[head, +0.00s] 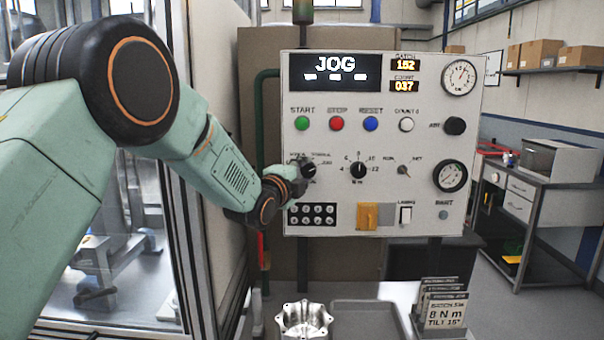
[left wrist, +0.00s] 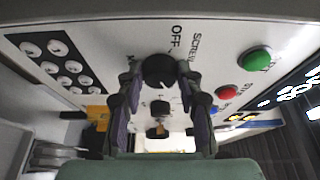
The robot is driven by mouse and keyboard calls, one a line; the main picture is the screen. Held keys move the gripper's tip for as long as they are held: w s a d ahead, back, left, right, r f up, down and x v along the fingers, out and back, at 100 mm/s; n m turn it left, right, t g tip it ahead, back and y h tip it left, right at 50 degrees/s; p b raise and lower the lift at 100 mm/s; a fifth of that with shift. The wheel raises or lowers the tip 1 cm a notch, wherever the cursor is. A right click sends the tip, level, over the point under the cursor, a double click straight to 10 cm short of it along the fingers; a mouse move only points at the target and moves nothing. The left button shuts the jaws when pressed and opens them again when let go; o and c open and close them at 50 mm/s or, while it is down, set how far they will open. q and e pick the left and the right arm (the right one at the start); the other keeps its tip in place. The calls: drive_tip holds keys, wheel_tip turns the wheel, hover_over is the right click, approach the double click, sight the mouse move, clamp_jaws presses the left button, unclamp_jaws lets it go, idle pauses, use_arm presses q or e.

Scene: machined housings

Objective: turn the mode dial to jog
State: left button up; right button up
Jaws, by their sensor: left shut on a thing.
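The black mode dial (head: 309,170) is at the left of the white control panel (head: 330,215), below the green START button. My left gripper (head: 298,175) reaches it from the left, its fingers partly hidden in the head view. In the left wrist view the two fingers of my left gripper (left wrist: 159,82) are shut on the mode dial (left wrist: 158,69), one on each side. The labels OFF and SCREW show near it there. The panel's display (head: 335,70) reads JOG in white letters. My right gripper is not in view.
A second dial (head: 358,170) and a small switch (head: 403,170) sit to the right. Red (head: 336,124) and blue (head: 371,124) buttons are above. A metal housing (head: 304,319) and a grey tray (head: 365,318) are on the table below.

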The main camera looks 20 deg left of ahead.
use_arm(q)
drive_tip(key=shift+d+f, duration=0.1)
drive_tip(key=shift+f, duration=0.05)
idle(0.4)
drive_tip(key=o, duration=1.2)
drive_tip(key=shift+s+d, duration=0.1)
drive_tip(key=shift+d, duration=0.05)
drive_tip(key=shift+a, duration=0.2)
drive_tip(key=shift+s, duration=0.15)
drive_tip(key=s, duration=0.7)
drive_tip(key=shift+a, duration=0.35)
